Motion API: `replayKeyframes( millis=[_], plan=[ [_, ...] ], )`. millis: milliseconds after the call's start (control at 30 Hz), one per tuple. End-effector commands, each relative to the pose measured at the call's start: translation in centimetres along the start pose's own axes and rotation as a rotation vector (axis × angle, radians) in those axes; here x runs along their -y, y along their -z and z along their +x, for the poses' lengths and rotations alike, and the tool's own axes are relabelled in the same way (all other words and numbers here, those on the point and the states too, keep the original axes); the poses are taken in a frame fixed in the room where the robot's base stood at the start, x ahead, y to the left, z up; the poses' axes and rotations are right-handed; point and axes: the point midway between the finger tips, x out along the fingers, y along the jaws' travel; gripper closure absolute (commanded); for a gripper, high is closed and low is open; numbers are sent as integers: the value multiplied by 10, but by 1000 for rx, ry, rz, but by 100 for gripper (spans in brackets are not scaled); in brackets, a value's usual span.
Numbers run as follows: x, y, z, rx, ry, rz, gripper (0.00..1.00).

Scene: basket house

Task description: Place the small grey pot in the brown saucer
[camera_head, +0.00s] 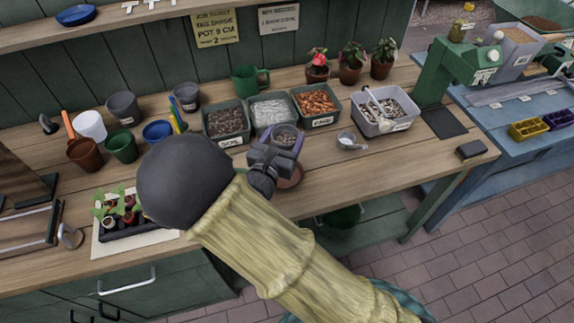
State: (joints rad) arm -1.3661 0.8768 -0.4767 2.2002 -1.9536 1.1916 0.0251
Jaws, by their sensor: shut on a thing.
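A small grey pot (286,133) with dark filling showing inside its rim is at the far end of my gripper (277,152). My gripper is shut on the pot, and its dark body hides much of the pot's lower part. The brown saucer (293,181) lies on the wooden bench just below and nearer than the pot. My gripper covers much of the saucer, so only its right and near edge shows. I cannot tell how high the pot is above the bench or saucer.
Bins of soil (226,122), white grit (268,109) and bark (315,102) stand behind the gripper. A scoop (349,142) and a grey tub (385,109) are to the right. A seedling tray (125,219) is at left. Bench right of the saucer is clear.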

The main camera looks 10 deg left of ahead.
Motion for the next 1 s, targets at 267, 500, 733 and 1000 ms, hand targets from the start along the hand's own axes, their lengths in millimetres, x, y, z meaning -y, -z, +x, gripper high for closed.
replayKeyframes(
  millis=[267, 500, 733, 1000],
  plan=[
    [-1, 3, 0, 0, -2, -1, 58],
    [-1, 35, 0, 1, -2, -5, 58],
    [-1, 58, 0, 0, -1, 0, 58],
    [0, 59, 0, 1, 1, 1, 58]
  ],
)
